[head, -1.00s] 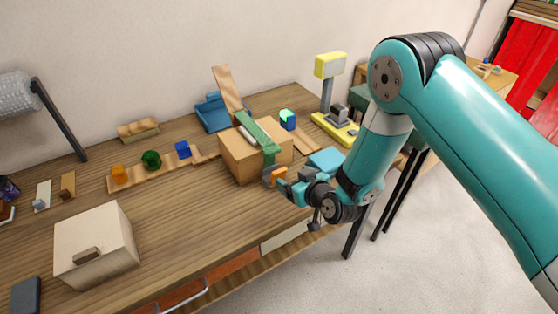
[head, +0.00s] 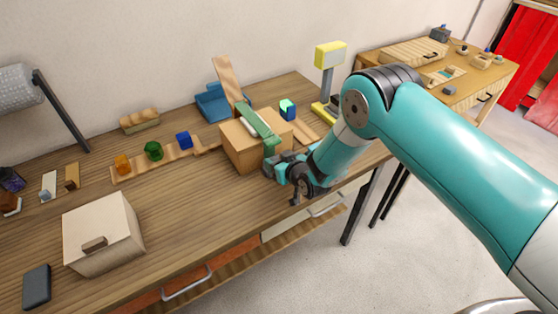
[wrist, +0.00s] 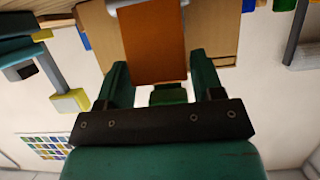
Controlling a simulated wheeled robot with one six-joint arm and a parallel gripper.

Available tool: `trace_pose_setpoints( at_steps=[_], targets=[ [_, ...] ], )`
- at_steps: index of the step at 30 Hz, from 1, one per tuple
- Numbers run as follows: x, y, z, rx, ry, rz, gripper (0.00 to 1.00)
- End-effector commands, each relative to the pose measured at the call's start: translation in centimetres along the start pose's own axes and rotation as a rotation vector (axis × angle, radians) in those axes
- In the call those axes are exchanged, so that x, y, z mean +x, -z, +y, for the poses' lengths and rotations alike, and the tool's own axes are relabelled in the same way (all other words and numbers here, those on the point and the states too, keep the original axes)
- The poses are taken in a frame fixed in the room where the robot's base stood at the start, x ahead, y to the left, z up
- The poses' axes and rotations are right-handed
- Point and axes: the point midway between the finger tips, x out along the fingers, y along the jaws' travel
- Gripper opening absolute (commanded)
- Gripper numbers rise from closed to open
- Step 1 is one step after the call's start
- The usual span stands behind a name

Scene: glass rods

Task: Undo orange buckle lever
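The cardboard box (head: 242,153) stands on the wooden table with a green strap (head: 254,122) over its top and down its near right side. The orange buckle lever (wrist: 152,45) fills the upper middle of the wrist view, with a grey buckle part at its upper end. In the head view my gripper hides it. My gripper (head: 273,169) is at the box's strap side. In the wrist view its two green fingers (wrist: 162,82) stand apart, one toward each side of the lever. I see no clear grip on it, and contact cannot be told.
A white box with a handle (head: 102,234) stands at the front left. A plank with orange, green and blue pieces (head: 165,161) lies left of the cardboard box. A blue tray (head: 212,107) is behind it. The table's front edge runs beneath my arm.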

Motion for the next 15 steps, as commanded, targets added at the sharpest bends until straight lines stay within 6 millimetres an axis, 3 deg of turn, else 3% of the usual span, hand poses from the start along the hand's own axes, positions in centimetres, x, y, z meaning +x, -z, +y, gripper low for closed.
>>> trace_pose_setpoints(
  at_steps=[1,4,15],
  targets=[
    [0.0,0.0,0.0,0.000,0.000,0.000,0.49],
    [0.0,0.0,0.0,0.000,0.000,0.000,0.27],
    [1.1,0.4,-0.1,-0.002,0.002,-0.137,0.27]
  ],
)
